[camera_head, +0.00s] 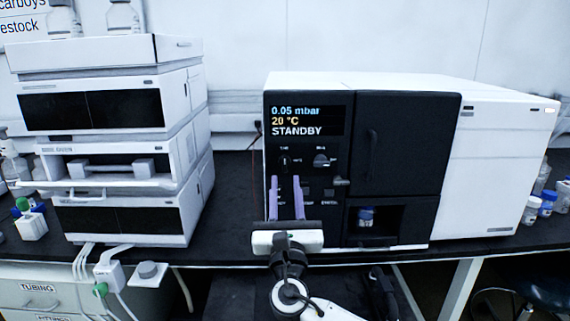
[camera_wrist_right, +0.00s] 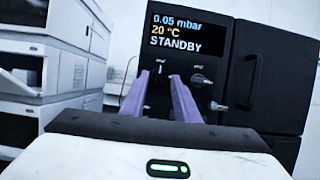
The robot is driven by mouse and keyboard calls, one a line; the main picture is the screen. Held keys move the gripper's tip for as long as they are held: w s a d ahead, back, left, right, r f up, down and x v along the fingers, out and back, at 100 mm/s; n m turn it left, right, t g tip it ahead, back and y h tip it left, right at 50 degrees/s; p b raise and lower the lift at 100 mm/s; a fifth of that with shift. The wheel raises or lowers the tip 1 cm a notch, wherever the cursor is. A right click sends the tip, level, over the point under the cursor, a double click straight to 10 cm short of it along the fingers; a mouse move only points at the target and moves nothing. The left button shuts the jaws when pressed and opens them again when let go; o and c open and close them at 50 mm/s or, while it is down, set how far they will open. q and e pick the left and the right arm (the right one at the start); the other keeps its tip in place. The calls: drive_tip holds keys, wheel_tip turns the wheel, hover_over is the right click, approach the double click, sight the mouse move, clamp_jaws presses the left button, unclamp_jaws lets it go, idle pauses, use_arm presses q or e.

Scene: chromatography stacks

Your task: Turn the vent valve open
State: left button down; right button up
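The black-fronted instrument (camera_head: 400,150) stands on the bench, its display reading 0.05 mbar, 20 °C, STANDBY. Below the display are a left knob (camera_head: 284,160) and a right knob (camera_head: 322,160). A small light lever (camera_head: 340,181) sticks out below the right knob; it also shows in the right wrist view (camera_wrist_right: 217,106). The labels are too small to tell which control is the vent valve. My right gripper (camera_head: 286,184) is open and empty, its purple fingers upright in front of the panel below the left knob. In the right wrist view its fingertips (camera_wrist_right: 159,76) frame the left knob. My left gripper is not in view.
A stack of white modules (camera_head: 130,205) stands to the left. Bottles and jars (camera_head: 546,204) stand at the right. The black bench top (camera_head: 235,185) is clear between stack and instrument.

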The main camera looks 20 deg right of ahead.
sight(285, 161)
drive_tip(key=x, duration=0.7)
drive_tip(key=shift+w, duration=0.2)
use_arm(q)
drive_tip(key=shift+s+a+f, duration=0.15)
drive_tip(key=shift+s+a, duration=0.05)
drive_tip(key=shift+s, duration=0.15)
